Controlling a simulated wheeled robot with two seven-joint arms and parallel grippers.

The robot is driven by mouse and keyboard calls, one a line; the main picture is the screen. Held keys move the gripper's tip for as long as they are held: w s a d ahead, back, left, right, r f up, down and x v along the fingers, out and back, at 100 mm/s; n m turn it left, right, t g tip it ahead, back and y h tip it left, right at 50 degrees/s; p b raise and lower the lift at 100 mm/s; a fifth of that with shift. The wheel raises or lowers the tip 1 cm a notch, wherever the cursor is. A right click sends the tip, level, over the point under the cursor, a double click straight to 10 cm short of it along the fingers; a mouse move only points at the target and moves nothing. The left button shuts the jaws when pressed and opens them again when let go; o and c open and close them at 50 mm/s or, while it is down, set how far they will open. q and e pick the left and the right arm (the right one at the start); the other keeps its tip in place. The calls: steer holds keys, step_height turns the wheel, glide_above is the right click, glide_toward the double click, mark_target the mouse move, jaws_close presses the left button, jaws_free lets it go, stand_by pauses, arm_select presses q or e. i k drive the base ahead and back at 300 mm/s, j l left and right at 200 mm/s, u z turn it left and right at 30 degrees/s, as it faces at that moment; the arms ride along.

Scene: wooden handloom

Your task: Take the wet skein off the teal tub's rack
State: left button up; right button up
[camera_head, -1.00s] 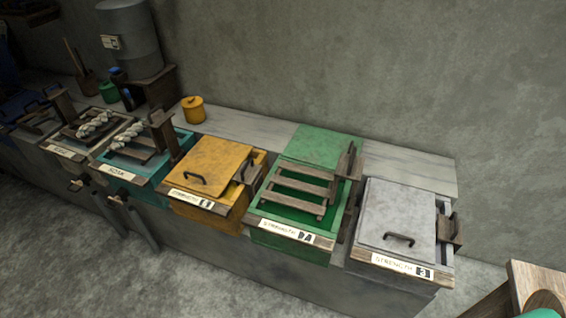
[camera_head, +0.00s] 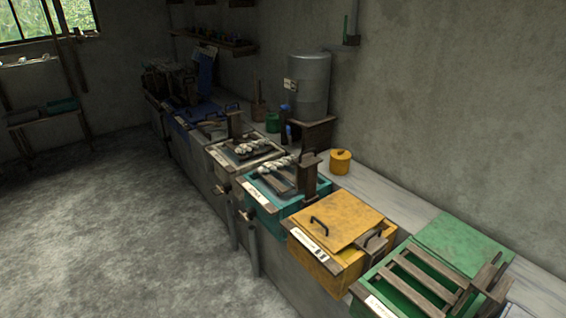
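The teal tub (camera_head: 263,201) stands in the row of tubs on the counter, near the middle of the head view. It is open, with a wooden rack (camera_head: 282,184) across its top. A pale twisted skein (camera_head: 270,166) lies on that rack. A dark wooden upright at the tub's right side partly blocks the view of it. Neither of my grippers shows in the head view.
A yellow lidded tub (camera_head: 335,222) and a green tub (camera_head: 383,290) with an empty rack stand nearer. A white-grey tub (camera_head: 219,157) with another pale skein is beyond. A metal cylinder (camera_head: 308,84) and yellow pot (camera_head: 340,161) stand behind. The floor (camera_head: 110,220) at left is clear.

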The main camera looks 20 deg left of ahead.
mark_target(264, 169)
steer(key=i+j, duration=0.35)
steer(key=i+j+z, duration=0.1)
steer(key=i+j, duration=0.3)
steer(key=j, duration=0.15)
steer(key=i+j, duration=0.35)
steer(key=j+z, duration=0.05)
steer(key=j, duration=0.05)
